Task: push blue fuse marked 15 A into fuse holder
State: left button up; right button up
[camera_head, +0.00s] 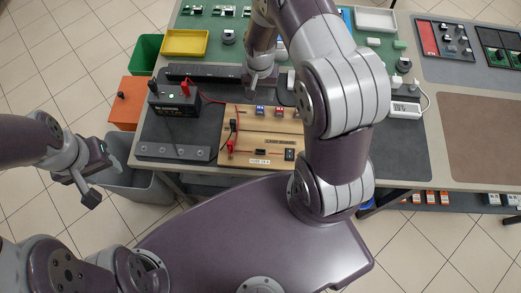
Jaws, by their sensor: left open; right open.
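A wooden board (250,142) lies on the bench with several small coloured pieces along its back edge. One is a small blue piece (260,110), likely the blue fuse; its marking is too small to read. A small black block (261,151), possibly the fuse holder, is near the board's front, above a white label (259,161). My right gripper (254,88) is open and above the bench, just behind the blue piece in the picture, apart from it. My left gripper (88,191) is open and empty, left of the bench over the grey bin.
A black battery box (174,106) with red and black leads stands left of the board. A long black bar (205,74) lies behind it. A yellow tray (184,43) and white tray (375,19) are at the back. A grey bin (138,183) stands beside the bench.

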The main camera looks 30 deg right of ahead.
aim_at(260, 107)
notch_tip(260, 107, down, 8)
jog(key=b, duration=0.6)
jog(key=shift+f, duration=0.2)
jog(key=shift+r+p, duration=0.1)
jog(key=shift+p, duration=0.25)
dwell(0.4)
grip_shut()
jog(key=shift+r+p, duration=2.6)
jog(key=shift+r, duration=0.4)
